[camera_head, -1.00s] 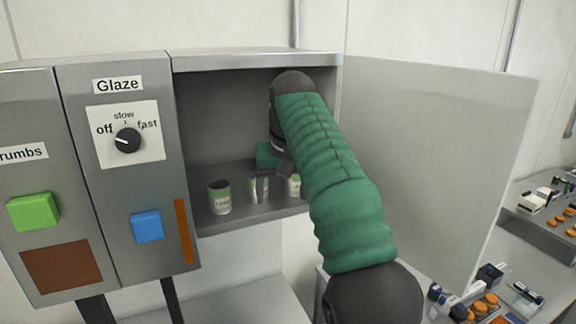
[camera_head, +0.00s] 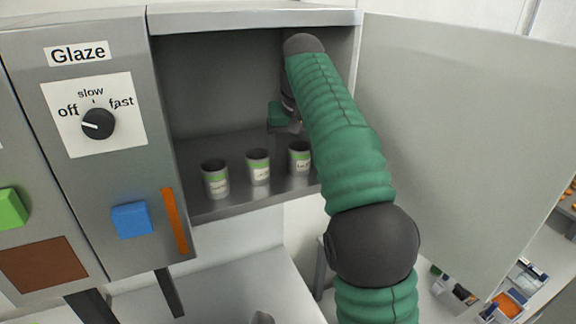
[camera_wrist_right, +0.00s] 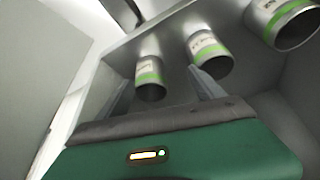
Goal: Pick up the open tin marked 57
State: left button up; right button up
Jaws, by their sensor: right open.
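Three open-topped tins with white and green labels stand upright in a row on the cabinet shelf: the left tin (camera_head: 215,178), the middle tin (camera_head: 258,167) and the right tin (camera_head: 299,158). Their label markings are too small and blurred to read, so I cannot tell which is 57. My right gripper (camera_head: 293,127) is open and empty inside the cabinet, close to the right tin. The right wrist view looks upside down; one tin (camera_wrist_right: 149,77) appears between the open fingers (camera_wrist_right: 160,90), with a second tin (camera_wrist_right: 208,53) and a third tin (camera_wrist_right: 292,22) beside it.
The open cabinet door (camera_head: 455,140) stands on the right, close to my right arm. A grey panel on the left bears the Glaze dial (camera_head: 98,123) and a blue button (camera_head: 132,220). The shelf's front edge (camera_head: 250,203) lies below the tins.

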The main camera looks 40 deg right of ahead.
aim_at(299, 160)
jog(key=d+f, duration=0.2)
jog(key=w+d+f+p, duration=0.1)
jog(key=d+f, duration=0.1)
jog(key=w+d+f+p, duration=0.1)
jog(key=d+f, duration=0.1)
jog(key=shift+d, duration=0.15)
jog(key=shift+d+f, duration=0.1)
jog(key=shift+f, duration=0.15)
jog(key=a, duration=0.3)
jog(key=shift+a+r, duration=0.4)
jog(key=c, duration=0.5)
jog(key=shift+a, duration=0.25)
jog(key=shift+c, duration=2.3)
jog(key=shift+d, duration=0.4)
jog(key=shift+c, duration=1.2)
jog(key=shift+d+f, duration=0.15)
jog(key=shift+d, duration=0.25)
jog(key=shift+c, duration=1.2)
jog(key=shift+s+d+f, duration=0.1)
jog(key=shift+s+d, duration=0.15)
jog(key=shift+d, duration=0.15)
pick_arm(q)
jog(key=d+r, duration=0.2)
jog(key=d, duration=0.1)
jog(key=shift+s+d+r, duration=0.1)
jog(key=shift+d, duration=0.1)
